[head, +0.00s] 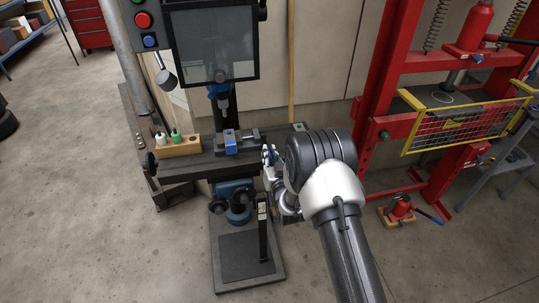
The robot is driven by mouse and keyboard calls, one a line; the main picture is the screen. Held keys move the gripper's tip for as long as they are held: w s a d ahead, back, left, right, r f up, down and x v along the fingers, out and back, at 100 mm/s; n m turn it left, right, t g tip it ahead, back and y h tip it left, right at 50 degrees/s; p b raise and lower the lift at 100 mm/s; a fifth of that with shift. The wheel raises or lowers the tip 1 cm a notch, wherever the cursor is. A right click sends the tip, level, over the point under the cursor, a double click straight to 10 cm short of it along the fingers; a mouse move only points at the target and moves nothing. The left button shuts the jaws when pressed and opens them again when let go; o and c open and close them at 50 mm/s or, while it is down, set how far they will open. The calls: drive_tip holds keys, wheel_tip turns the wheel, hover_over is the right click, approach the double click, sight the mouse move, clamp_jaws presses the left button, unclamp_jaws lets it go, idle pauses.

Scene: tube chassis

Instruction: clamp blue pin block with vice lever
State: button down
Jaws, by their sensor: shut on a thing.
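The blue pin block (231,139) sits in the small dark vice (248,134) on the drill-press table. I cannot tell how tightly the jaws meet it. My gripper (269,154) is at the right end of the vice, close to the table's right part. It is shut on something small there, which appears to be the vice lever. The lever itself is mostly hidden by the fingers and my arm, so its angle cannot be told.
A wooden holder (179,148) with small white and green bottles stands left on the table. The drill head (219,90) hangs above the vice behind a clear guard (212,45). A red press frame (375,90) with a yellow mesh guard (465,125) stands right. Floor is open at left.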

drive_tip(key=c, duration=1.6)
unclamp_jaws()
drive_tip(key=shift+s+f, duration=0.25)
drive_tip(key=shift+f, duration=0.2)
drive_tip(key=shift+c, duration=0.2)
drive_tip(key=shift+o, duration=0.4)
drive_tip(key=shift+w+r, duration=0.1)
drive_tip(key=shift+w, duration=0.05)
drive_tip(key=shift+r, duration=0.15)
drive_tip(key=f+v, duration=0.1)
drive_tip(key=v, duration=1.1)
drive_tip(key=shift+r, duration=0.45)
